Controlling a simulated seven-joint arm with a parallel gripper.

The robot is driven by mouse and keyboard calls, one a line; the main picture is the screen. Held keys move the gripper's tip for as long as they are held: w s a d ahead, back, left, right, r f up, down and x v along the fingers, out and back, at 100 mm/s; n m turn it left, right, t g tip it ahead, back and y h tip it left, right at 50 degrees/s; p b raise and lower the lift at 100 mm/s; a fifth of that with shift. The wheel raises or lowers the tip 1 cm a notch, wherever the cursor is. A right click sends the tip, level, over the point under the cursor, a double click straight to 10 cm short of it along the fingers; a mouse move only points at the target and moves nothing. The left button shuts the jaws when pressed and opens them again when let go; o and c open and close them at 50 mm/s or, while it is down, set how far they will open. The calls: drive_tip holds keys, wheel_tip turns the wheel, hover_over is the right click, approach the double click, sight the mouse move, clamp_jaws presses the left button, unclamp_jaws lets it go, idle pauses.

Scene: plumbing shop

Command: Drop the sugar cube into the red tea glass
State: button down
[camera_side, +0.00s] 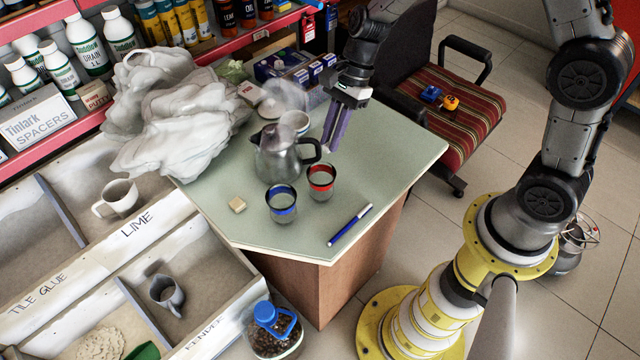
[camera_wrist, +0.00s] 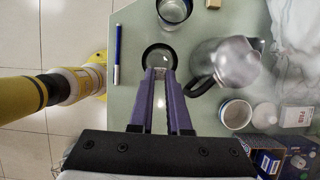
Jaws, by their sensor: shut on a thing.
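The red tea glass (camera_side: 321,184), clear with a red band at the rim, stands upright on the green table. In the wrist view its round mouth (camera_wrist: 152,50) lies just beyond my fingertips. My gripper (camera_side: 328,148) points down above and slightly behind the glass, apart from the table. Its purple fingers (camera_wrist: 160,72) are close together at the tips, with a tiny pale thing between them, apparently the sugar cube (camera_wrist: 160,70). In the side view the fingers hide it. The inside of the glass is not clear to see.
A blue-rimmed glass (camera_side: 282,206) stands left of the red one, with a metal teapot (camera_side: 276,152) behind. A beige block (camera_side: 237,204), a blue pen (camera_side: 350,225) and a white cup (camera_side: 295,121) also sit on the table. Clear table lies right of the red glass.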

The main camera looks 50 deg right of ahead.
sight(330, 166)
drive_tip(key=shift+f, duration=2.85)
drive_tip(key=c, duration=0.8)
unclamp_jaws()
drive_tip(key=v, duration=1.4)
drive_tip(key=shift+a, duration=0.1)
